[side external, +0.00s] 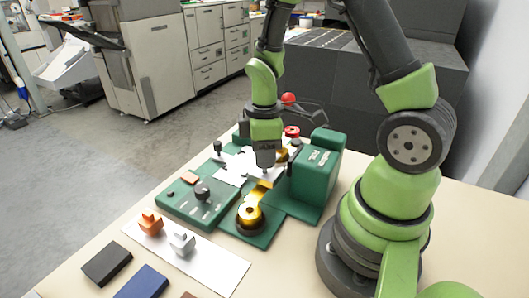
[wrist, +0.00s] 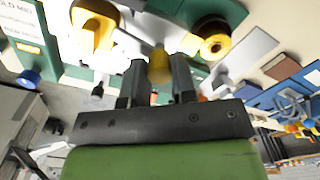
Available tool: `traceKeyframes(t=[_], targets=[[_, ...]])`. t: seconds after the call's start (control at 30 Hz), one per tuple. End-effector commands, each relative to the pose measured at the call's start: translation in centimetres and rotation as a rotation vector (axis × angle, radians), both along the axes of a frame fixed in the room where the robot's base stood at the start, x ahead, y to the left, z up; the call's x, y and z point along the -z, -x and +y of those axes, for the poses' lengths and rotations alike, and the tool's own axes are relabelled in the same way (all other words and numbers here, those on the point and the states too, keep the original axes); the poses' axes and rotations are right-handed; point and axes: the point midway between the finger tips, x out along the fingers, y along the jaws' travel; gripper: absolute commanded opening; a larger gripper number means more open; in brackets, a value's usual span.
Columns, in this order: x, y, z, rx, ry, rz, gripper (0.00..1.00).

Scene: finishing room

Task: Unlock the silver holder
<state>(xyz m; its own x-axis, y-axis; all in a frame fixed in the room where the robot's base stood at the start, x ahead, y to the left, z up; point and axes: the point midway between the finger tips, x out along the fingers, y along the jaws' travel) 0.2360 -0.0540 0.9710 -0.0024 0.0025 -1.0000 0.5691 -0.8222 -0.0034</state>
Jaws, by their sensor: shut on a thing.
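A green stamping machine (side external: 316,178) stands on the bench with a gold roll (side external: 250,214) at its front. Any lock is hidden.
A copper block (side external: 151,223) and a separate silver block (side external: 182,242) stand on a white mat (side external: 215,267). Black (side external: 107,263) and blue (side external: 142,283) slabs lie at the front left. A dark knob (side external: 202,192) and several small posts rise from the green base near my gripper.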

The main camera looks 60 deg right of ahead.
Motion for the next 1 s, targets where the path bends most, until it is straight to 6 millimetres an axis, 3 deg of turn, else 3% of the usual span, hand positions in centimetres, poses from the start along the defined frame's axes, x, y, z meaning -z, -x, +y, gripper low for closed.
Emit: traceKeyframes(t=[1.0], targets=[[-0.06,-0.1,-0.09,0.953,-0.001,-0.004,0.01]])
